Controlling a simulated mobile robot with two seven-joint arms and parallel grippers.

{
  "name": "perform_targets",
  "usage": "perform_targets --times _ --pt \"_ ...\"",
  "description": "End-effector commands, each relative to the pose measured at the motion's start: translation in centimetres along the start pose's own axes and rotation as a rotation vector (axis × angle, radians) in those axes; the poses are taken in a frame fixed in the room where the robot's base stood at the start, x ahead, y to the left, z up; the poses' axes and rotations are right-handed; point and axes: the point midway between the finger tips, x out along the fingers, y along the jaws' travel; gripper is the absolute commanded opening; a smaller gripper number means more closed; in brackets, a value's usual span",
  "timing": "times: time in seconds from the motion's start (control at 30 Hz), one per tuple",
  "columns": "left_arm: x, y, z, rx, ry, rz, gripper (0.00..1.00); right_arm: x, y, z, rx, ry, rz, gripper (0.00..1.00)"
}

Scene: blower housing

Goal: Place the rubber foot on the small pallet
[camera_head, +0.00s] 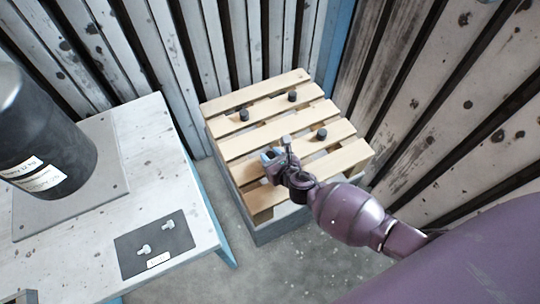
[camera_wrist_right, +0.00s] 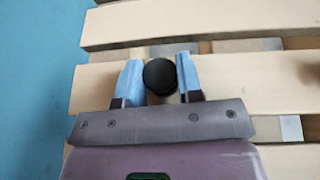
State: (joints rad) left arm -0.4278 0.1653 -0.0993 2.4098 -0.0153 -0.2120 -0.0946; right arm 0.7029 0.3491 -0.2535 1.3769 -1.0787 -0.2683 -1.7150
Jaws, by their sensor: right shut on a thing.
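The small wooden pallet (camera_head: 250,139) has light slats and stands on a grey base at the centre of the head view. Three black rubber feet stand on its slats: one at the left (camera_head: 244,115), one at the back (camera_head: 292,97) and one at the right (camera_head: 321,133). My right gripper (camera_head: 277,151) is over the front part of the pallet. In the right wrist view, its blue fingers are shut on a round black rubber foot (camera_wrist_right: 160,76), with pallet slats behind it. I cannot tell whether this foot touches a slat. My left gripper is not in view.
A white table (camera_head: 133,135) with blue legs stands to the left. It bears a dark cylinder (camera_head: 45,140) on a grey plate and a dark mat (camera_head: 137,241) with two light bolt-like parts. Plank walls close in behind and to the right of the pallet.

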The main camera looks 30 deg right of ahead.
Motion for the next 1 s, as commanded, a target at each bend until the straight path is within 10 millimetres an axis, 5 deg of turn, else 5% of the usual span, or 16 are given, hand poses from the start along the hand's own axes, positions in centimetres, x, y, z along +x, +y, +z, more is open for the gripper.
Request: perform_targets --times 0.3,0.33,0.5,1.0 --pt "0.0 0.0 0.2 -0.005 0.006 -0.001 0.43 0.1 0.0 -0.4 0.000 0.001 0.000 0.11" --pt "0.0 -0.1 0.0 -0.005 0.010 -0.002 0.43 0.1 0.0 -0.3 0.000 0.000 0.000 0.36" --pt "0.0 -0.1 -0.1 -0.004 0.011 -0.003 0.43 0.1 0.0 -0.2 0.000 -0.001 0.000 0.59" --pt "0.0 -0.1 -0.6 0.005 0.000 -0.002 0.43 -0.2 -0.5 0.7 -0.002 -0.005 -0.001 0.59"
